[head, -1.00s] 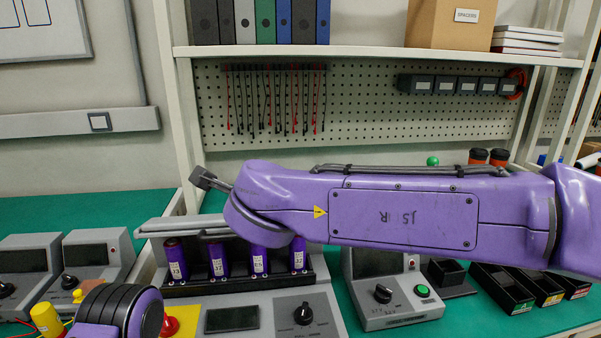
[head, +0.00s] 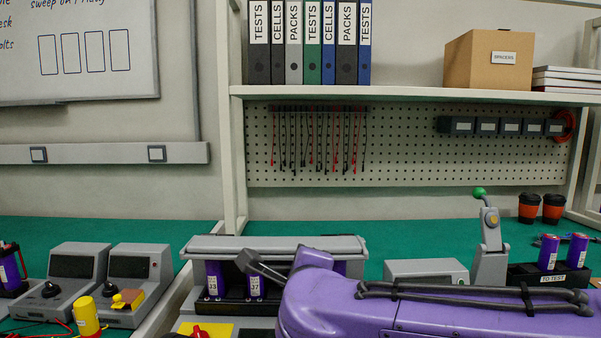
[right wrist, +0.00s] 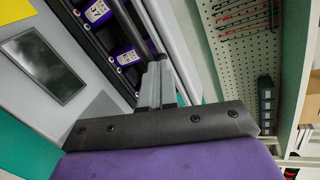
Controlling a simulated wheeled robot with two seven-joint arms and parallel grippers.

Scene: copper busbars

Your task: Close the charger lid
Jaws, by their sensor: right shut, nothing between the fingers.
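The grey charger stands on the green bench in the head view, with its lid (head: 215,246) raised at the back. Purple cells (head: 213,280) stand in its dark bay, and my right arm hides the right part of it. My right gripper (head: 247,260) is shut and empty, its tips in front of the lid and over the cells. The right wrist view shows the shut fingers (right wrist: 156,72) beside the cell row (right wrist: 128,55) and the lid's long edge (right wrist: 174,42). I cannot tell whether they touch the lid. My left gripper is out of view.
Two grey meters (head: 140,262) and a yellow cylinder (head: 86,316) stand left of the charger. On the right are a grey lever device (head: 490,255) and a black cell tray (head: 520,275). A shelf upright (head: 233,150) and pegboard (head: 400,160) rise behind.

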